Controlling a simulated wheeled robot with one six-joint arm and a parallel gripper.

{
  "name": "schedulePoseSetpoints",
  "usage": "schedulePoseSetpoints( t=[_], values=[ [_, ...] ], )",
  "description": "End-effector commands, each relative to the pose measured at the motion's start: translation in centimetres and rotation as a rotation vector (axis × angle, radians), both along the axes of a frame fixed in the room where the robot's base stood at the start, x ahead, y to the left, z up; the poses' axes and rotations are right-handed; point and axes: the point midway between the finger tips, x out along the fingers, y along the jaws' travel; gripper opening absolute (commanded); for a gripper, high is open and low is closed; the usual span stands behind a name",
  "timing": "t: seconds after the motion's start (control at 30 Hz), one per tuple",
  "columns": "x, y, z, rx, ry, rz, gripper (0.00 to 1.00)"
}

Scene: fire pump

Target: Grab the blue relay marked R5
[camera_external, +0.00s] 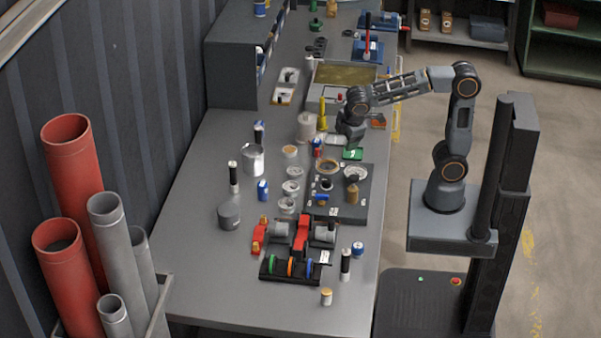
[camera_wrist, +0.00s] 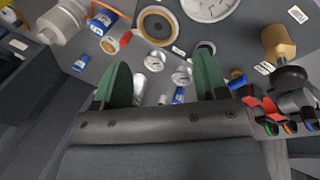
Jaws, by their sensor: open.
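Several small blue parts with white labels are in view, and I cannot read R5 on any of them.
A dark plate (camera_external: 352,213) with a gauge and fittings lies on the bench, with a red and black valve assembly (camera_external: 300,240) in front of it. A metal can (camera_external: 252,160) and a tan fitting (camera_wrist: 278,44) stand nearby. The bench's near left area is clear.

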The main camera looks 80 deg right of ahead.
Motion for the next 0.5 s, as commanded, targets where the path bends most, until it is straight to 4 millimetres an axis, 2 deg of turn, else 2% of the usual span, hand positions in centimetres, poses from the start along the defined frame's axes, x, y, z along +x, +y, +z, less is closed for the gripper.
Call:
schedulePoseSetpoints(
  t=[0.03, 0.1, 0.17, 0.3, 0.4, 0.5],
  values=[
    [2.6, 0.9, -0.4, -0.076, 0.046, 0.102, 0.66],
    [5.8, 2.0, -0.5, -0.186, 0.103, 0.238, 0.66],
    [8.5, 3.1, -1.0, -0.281, 0.153, 0.35, 0.66],
    [14.3, 6.6, -2.7, -0.508, 0.271, 0.587, 0.66],
    [17.5, 9.6, -4.5, -0.664, 0.355, 0.729, 0.66],
    [19.9, 12.5, -6.3, -0.807, 0.432, 0.84, 0.66]
  ],
)
